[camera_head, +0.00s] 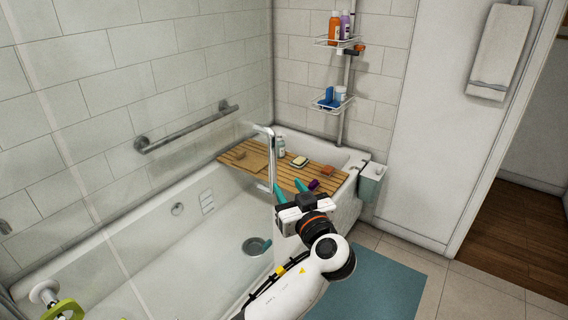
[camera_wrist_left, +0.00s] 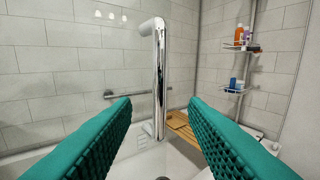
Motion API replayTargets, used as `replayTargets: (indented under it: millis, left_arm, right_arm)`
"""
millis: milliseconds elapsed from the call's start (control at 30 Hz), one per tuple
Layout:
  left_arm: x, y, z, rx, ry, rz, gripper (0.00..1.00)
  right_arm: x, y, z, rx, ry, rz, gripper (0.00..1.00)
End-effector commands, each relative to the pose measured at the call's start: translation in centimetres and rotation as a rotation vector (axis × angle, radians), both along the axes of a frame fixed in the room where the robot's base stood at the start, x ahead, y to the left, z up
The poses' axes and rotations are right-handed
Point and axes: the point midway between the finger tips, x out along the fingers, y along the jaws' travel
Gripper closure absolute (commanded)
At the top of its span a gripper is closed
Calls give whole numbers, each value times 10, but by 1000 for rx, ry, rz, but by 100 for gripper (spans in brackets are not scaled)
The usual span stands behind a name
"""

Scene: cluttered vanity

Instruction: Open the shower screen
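The shower screen is a clear glass panel (camera_head: 190,190) along the near side of the bathtub. It carries a chrome vertical bar handle (camera_head: 271,160). In the left wrist view the handle (camera_wrist_left: 160,80) stands upright, in line with the gap between the fingers. My left gripper (camera_head: 288,185) is open, with teal fingers, close to the handle's lower part. Nothing shows between its pads touching them; I cannot tell whether the fingertips reach past the bar. My right gripper is not in view.
The white bathtub (camera_head: 175,240) holds a wooden slatted tray (camera_head: 318,170) with small items across its far end. A corner rack (camera_head: 338,104) carries bottles. A grab bar (camera_head: 185,128) is on the tiled wall. A blue mat (camera_head: 385,290) lies on clear floor at right.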

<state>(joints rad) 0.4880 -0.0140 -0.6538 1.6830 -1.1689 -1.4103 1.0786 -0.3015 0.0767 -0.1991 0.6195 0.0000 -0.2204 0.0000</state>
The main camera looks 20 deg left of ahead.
Motion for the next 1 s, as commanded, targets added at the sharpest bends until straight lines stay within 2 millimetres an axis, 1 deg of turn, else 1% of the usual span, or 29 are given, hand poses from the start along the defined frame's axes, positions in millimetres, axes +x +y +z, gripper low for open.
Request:
replayTargets:
  millis: [167, 400, 533, 700, 1000]
  left_arm:
    - [25, 20, 3, 7, 4, 3, 60]
    - [64, 48, 1, 7, 7, 1, 60]
    - [79, 59, 0, 8, 8, 0, 60]
    - [89, 66, -1, 4, 8, -1, 60]
    - [91, 67, -2, 3, 7, -2, 60]
  right_arm:
    - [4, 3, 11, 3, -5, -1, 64]
    - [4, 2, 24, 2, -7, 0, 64]
    - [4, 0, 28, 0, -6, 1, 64]
    - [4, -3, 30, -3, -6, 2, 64]
    - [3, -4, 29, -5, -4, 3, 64]
